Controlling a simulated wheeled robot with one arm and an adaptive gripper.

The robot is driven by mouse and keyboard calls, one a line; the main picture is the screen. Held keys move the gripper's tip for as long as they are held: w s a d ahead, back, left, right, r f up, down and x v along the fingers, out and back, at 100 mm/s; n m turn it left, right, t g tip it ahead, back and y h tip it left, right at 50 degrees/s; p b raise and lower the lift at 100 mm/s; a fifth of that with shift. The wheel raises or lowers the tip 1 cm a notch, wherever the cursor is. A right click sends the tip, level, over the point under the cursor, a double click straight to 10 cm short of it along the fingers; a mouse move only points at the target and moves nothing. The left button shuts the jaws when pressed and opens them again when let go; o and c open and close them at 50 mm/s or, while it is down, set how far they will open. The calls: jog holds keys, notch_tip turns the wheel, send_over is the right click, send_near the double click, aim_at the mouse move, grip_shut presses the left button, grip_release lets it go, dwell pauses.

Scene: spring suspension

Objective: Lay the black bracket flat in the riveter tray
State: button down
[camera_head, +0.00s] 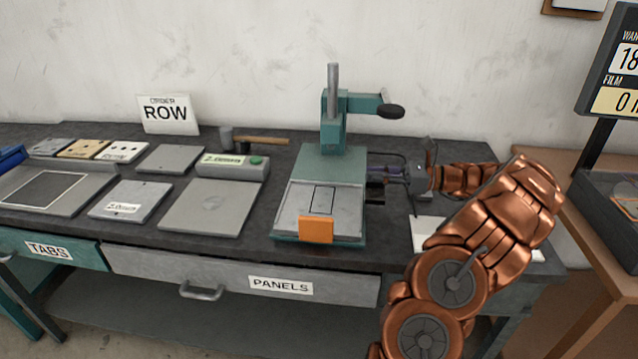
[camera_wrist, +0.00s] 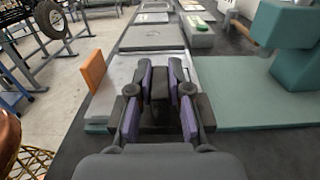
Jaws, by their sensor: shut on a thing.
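The riveter (camera_head: 335,130) is a teal press with a black-knobbed lever. Its tray (camera_head: 290,208) is a grey plate with a dark rectangular outline and an orange block (camera_head: 316,230) at its front edge. My gripper (camera_head: 375,175) is low at the right side of the riveter, its fingers pointing left towards it. In the wrist view, my gripper (camera_wrist: 160,85) is shut on a dark piece, the black bracket (camera_wrist: 159,83), held between the purple pads. The fingers hide much of the bracket, so its exact tilt is unclear. The tray (camera_wrist: 118,75) lies beyond the fingers, with the orange block (camera_wrist: 95,70) at left.
A white sheet (camera_head: 428,232) lies partly behind my arm. The riveter's column (camera_wrist: 285,50) stands close at the right in the wrist view.

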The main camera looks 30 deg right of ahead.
jog(key=p+x, duration=0.1)
jog(key=x, duration=1.1)
jog(key=shift+w+a+p, duration=0.15)
jog(key=shift+p, duration=0.25)
jog(key=shift+w+a+f+p, duration=0.15)
jog(key=shift+f+p, duration=0.05)
jog(key=shift+f, duration=0.35)
jog(key=shift+w+a+f+p, duration=0.15)
jog(key=shift+f+p, duration=0.05)
jog(key=shift+f, duration=1.05)
jog(key=shift+f, duration=0.15)
jog(key=c, duration=1.1)
grip_release()
jog(key=b+v, duration=0.1)
jog(key=v, duration=0.6)
jog(key=shift+s+d, duration=0.15)
jog(key=shift+s, duration=0.05)
